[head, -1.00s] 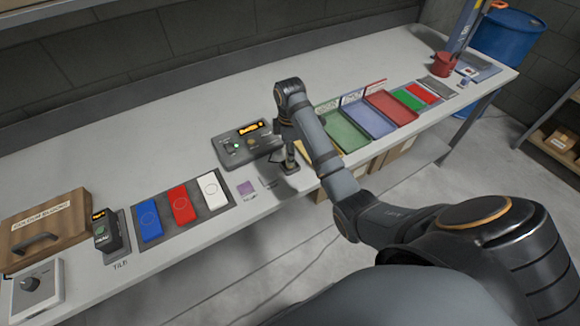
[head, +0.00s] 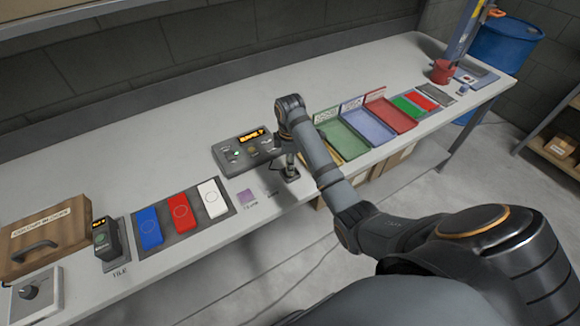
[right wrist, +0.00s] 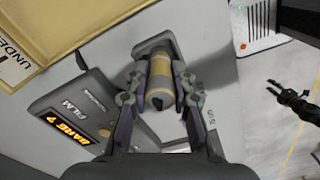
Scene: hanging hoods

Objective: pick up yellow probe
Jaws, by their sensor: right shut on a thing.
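The yellow probe (right wrist: 160,76) is a short cylinder with a dull yellow band and dark ends. In the right wrist view it sits between the two fingers of my right gripper (right wrist: 158,100), which are shut on it. The probe is over a dark stand (right wrist: 150,48); I cannot tell if it is clear of it. In the head view my right gripper (head: 289,166) is at the bench's front edge beside the film gauge (head: 248,147), partly hidden by my arm.
Green, blue and red trays (head: 392,110) stand right of my arm. Blue, red and white tiles (head: 180,213) and a purple square (head: 246,197) lie left. A wooden case (head: 45,240) is at far left. The bench (head: 150,155) behind the tiles is clear.

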